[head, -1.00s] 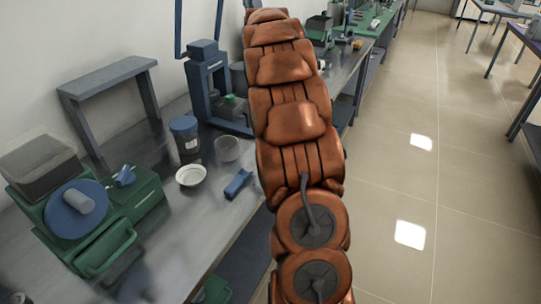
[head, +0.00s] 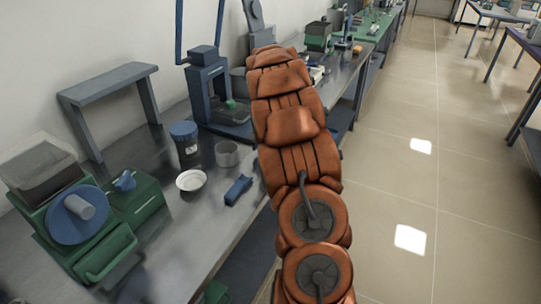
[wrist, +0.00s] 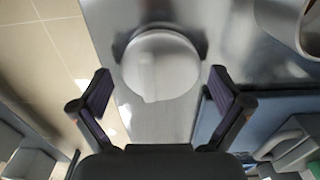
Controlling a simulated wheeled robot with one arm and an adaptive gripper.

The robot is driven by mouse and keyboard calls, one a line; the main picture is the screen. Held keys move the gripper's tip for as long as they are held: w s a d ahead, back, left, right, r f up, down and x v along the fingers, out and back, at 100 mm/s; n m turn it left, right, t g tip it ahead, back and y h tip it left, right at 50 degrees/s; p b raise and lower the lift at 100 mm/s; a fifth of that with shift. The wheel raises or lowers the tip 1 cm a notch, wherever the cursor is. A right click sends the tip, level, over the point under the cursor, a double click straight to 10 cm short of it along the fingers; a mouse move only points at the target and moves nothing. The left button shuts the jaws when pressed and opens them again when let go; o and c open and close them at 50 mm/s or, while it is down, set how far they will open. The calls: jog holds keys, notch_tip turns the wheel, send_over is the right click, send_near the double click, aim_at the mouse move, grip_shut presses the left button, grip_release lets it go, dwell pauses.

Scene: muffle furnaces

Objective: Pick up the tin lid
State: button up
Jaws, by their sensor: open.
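A round, pale disc that looks like the tin lid (wrist: 160,66) lies on the metal bench in the wrist view, just ahead of my fingers and roughly centred between them. Dark patches, perhaps shadow, show around its far side. My gripper (wrist: 160,80) is open, one finger on each side, with nothing held. I cannot tell the exact height of the fingers over the bench. In the head view my arm hides the gripper, and I cannot make out the disc there.
A blue press (head: 207,82), a dark jar with a blue lid (head: 184,140), a grey cup (head: 228,154), a white dish (head: 191,180) and a blue block (head: 238,189) stand on the bench (head: 200,235). A green machine (head: 95,220) is nearer. Floor (head: 400,180) lies right.

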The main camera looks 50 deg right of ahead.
jog(key=shift+f, duration=0.1)
jog(key=shift+c, duration=0.2)
jog(key=c, duration=0.8)
